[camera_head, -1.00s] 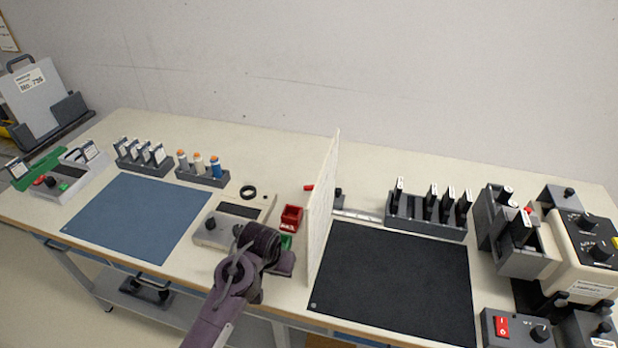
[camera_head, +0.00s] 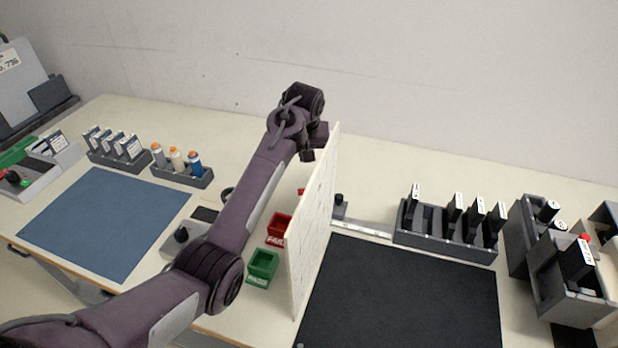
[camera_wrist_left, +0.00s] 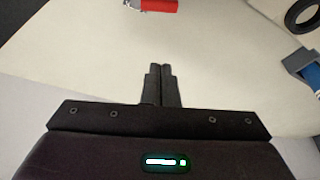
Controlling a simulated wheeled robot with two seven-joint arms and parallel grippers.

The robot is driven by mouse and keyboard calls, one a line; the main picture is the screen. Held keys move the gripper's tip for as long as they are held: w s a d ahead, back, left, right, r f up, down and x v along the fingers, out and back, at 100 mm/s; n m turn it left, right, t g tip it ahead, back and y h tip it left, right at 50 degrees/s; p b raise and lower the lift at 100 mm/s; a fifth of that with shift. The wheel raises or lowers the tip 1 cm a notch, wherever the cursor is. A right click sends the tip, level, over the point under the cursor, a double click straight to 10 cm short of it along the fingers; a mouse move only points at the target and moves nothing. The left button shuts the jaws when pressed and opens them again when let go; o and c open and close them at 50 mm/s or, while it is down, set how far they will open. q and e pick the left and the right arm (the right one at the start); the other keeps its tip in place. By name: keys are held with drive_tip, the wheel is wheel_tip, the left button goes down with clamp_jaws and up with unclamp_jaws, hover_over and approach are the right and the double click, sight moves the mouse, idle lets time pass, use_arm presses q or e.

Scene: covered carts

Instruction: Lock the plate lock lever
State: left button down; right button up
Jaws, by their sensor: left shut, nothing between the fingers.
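A small red piece (camera_head: 301,191) shows by the left side of the upright white panel (camera_head: 313,225); it may be the lever's handle, but I cannot tell for sure. In the left wrist view a red cylinder with a grey end (camera_wrist_left: 158,5) lies at the top edge, ahead of the fingertips and apart from them. My left gripper (camera_head: 308,155) is beside the panel's far upper edge, above the table's back part. In the left wrist view its fingers (camera_wrist_left: 163,80) are together and empty. The lever's base is not clearly visible. My right gripper is not in view.
A red bin (camera_head: 279,229) and a green bin (camera_head: 262,266) stand left of the panel. A black ring (camera_wrist_left: 303,14) lies at the upper right in the wrist view. Right of the panel are a black mat (camera_head: 400,295) and a grey rack (camera_head: 445,237).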

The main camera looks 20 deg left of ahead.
use_arm(q)
drive_tip(key=p+x, duration=0.1)
drive_tip(key=x, duration=0.7)
drive_tip(key=shift+r+p, duration=0.1)
drive_tip(key=shift+p, duration=0.25)
drive_tip(key=shift+x, duration=0.85)
drive_tip(key=shift+s+d+r+p, duration=0.15)
drive_tip(key=shift+s+p, duration=0.1)
drive_tip(key=shift+p, duration=0.35)
drive_tip(key=shift+s+d+p, duration=0.25)
drive_tip(key=shift+s+p, duration=0.7)
drive_tip(key=shift+s, duration=0.2)
drive_tip(key=shift+s+d+p, duration=0.15)
drive_tip(key=shift+s+p, duration=0.15)
drive_tip(key=shift+s, duration=0.2)
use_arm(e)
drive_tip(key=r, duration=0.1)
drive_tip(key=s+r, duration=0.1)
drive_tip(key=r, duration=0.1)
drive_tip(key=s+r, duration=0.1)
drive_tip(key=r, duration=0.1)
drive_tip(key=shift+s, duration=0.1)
